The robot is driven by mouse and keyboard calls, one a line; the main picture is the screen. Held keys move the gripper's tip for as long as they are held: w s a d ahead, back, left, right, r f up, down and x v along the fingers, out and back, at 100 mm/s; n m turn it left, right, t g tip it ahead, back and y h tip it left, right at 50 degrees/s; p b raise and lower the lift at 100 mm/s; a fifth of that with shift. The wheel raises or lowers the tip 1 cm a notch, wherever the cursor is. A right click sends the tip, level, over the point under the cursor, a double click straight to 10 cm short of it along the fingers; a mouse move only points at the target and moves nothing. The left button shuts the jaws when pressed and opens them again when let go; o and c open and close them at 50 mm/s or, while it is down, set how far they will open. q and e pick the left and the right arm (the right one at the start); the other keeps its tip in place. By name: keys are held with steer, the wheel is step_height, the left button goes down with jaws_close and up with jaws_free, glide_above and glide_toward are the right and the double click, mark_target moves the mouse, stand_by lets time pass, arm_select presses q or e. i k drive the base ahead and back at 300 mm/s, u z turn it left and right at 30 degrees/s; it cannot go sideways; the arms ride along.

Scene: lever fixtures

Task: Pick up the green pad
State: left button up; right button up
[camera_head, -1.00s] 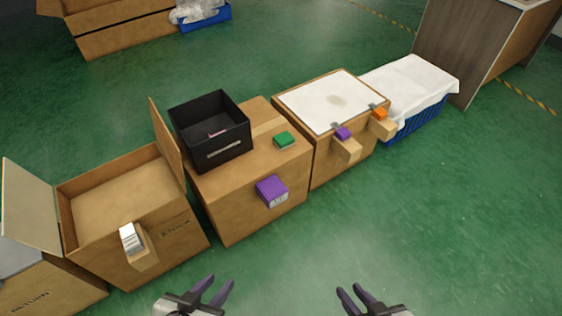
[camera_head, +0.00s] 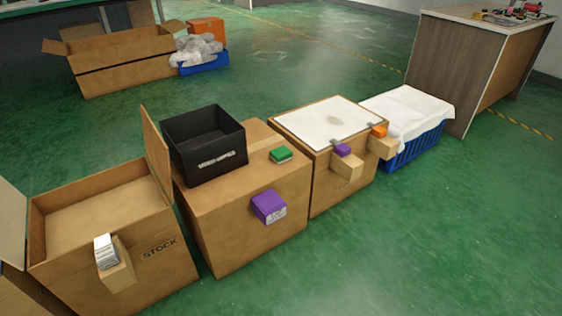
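A purple block (camera_head: 268,205) with a pale label sits on the front face of the same box, below the pad. Neither of my grippers shows in the head view now, so nothing of mine is at the pad.
An open STOCK box (camera_head: 165,270) stands at the left with a white-grey block (camera_head: 106,251) on its front. Green floor in front is clear.

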mark_target(280, 155)
steer(key=z, duration=0.55)
steer(key=k, duration=0.65)
steer(key=z, duration=0.55)
steer(key=i, duration=1.55)
steer(key=u, duration=1.4)
steer(key=i, duration=0.95)
steer(key=u, duration=0.8)
